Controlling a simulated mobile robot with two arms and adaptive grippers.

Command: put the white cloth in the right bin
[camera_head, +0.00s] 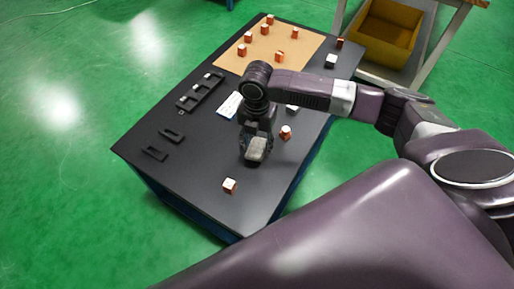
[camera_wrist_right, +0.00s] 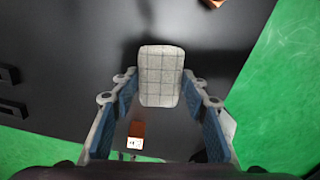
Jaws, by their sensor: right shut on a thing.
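The white cloth shows as a pale grey, checked, folded piece (camera_head: 256,150) at the fingertips of my right gripper (camera_head: 257,142), over the dark table. In the right wrist view the cloth (camera_wrist_right: 161,72) stands between the two fingertips (camera_wrist_right: 160,88), and the gripper is shut on it. I cannot tell whether the cloth touches the table top. A yellow bin (camera_head: 412,55) stands at the upper right beyond the table; its inside looks empty as far as it shows. No second bin is in view. My left gripper is not in view.
The dark table (camera_head: 200,165) bears several orange-and-white blocks, one (camera_head: 229,185) near the front and one (camera_head: 285,132) beside the gripper. A tan board (camera_head: 262,55) with blocks lies at the back. Black holders (camera_head: 200,92) lie left, beside a white card (camera_head: 229,105). Green floor surrounds it.

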